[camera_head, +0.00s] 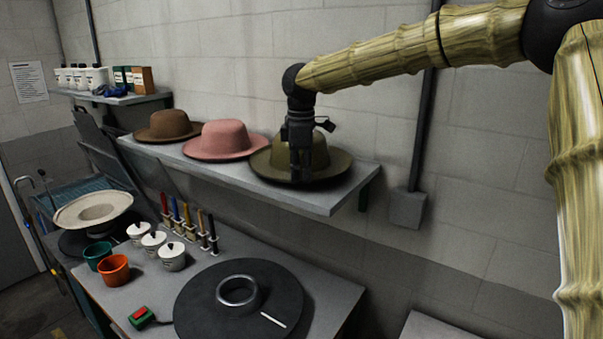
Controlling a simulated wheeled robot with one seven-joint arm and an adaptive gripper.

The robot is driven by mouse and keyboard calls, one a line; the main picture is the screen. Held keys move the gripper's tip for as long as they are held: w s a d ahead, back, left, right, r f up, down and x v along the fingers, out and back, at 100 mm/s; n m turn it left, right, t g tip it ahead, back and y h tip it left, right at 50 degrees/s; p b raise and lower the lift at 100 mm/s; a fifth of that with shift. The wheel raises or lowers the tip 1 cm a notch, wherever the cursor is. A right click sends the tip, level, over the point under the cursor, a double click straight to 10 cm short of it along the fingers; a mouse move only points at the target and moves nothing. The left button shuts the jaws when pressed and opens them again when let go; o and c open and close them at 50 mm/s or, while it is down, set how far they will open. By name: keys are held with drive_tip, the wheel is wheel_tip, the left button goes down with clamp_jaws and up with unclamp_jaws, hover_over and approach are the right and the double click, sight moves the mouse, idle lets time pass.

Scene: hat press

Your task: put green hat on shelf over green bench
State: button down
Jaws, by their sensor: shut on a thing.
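The green hat (330,157) is olive green and sits at the right end of the grey wall shelf (323,205), brim down. My gripper (300,178) points down in front of the hat's crown and is shut on the hat. The fingers hide part of the crown and brim. Whether the brim rests fully on the shelf is hard to tell.
A pink hat (221,138) touches or nearly touches the green hat's left side. A brown hat (166,124) is farther left. A dark round plate with a ring (238,291), white lidded pots (172,258) and an orange cup (114,269) stand on the bench.

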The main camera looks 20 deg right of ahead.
drive_tip(key=shift+w+f, duration=0.25)
drive_tip(key=shift+w, duration=0.2)
drive_tip(key=c, duration=1.5)
unclamp_jaws()
drive_tip(key=shift+s+r, duration=0.15)
drive_tip(key=shift+s, duration=0.2)
drive_tip(key=shift+w+a, duration=0.1)
drive_tip(key=shift+w, duration=0.05)
wheel_tip(320, 180, up, 12)
drive_tip(key=shift+f, duration=0.1)
